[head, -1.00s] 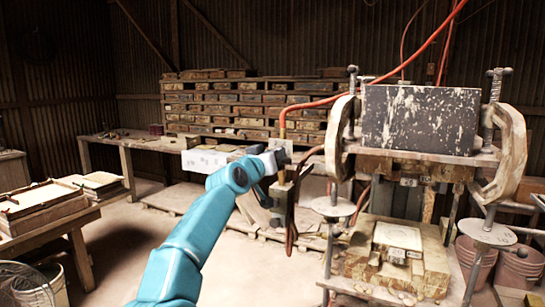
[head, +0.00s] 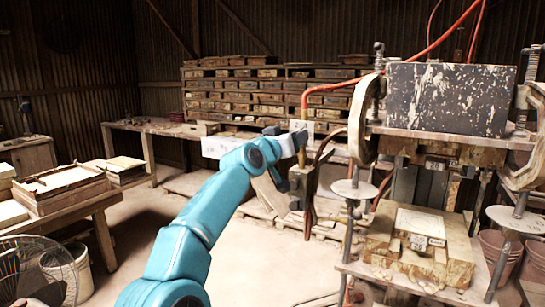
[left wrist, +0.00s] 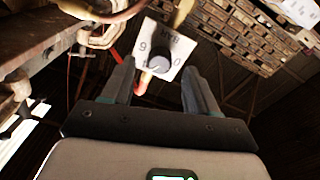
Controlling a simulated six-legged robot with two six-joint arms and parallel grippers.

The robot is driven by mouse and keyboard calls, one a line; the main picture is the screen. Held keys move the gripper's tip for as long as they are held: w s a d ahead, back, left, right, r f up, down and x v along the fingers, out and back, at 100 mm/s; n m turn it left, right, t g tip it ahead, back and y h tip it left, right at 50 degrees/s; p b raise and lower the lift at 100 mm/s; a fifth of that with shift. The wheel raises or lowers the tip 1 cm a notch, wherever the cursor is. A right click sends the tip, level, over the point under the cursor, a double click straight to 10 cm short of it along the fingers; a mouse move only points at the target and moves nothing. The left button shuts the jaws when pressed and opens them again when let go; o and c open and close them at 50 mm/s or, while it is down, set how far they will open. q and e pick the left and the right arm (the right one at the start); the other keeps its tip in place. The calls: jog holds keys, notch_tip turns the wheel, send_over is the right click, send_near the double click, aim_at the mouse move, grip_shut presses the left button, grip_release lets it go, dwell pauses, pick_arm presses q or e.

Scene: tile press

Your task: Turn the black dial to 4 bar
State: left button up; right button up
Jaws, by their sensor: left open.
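The black dial (left wrist: 160,66) shows in the left wrist view as a dark round knob on a pale plate (left wrist: 168,45) with dark numbers, among them a 9 and a 0. The dial's setting is too small to read. My left gripper (left wrist: 158,68) is open, with its two fingers on either side of the dial in the picture; I cannot tell whether they touch it. In the head view my left gripper (head: 288,140) is at the post left of the press, by a pale plate; the dial itself is hidden there. My right gripper is not in view.
An orange hose (head: 345,85) runs up from the post. Brick-filled shelves (head: 250,95) are behind; a table with wooden trays (head: 62,190) is left. Open floor lies between.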

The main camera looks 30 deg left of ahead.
pick_arm(q)
jog(key=s+b, duration=0.6)
jog(key=s, duration=0.8)
jog(key=shift+s+d+f+b, duration=0.15)
jog(key=shift+d+f+b, duration=0.15)
jog(key=shift+s, duration=0.1)
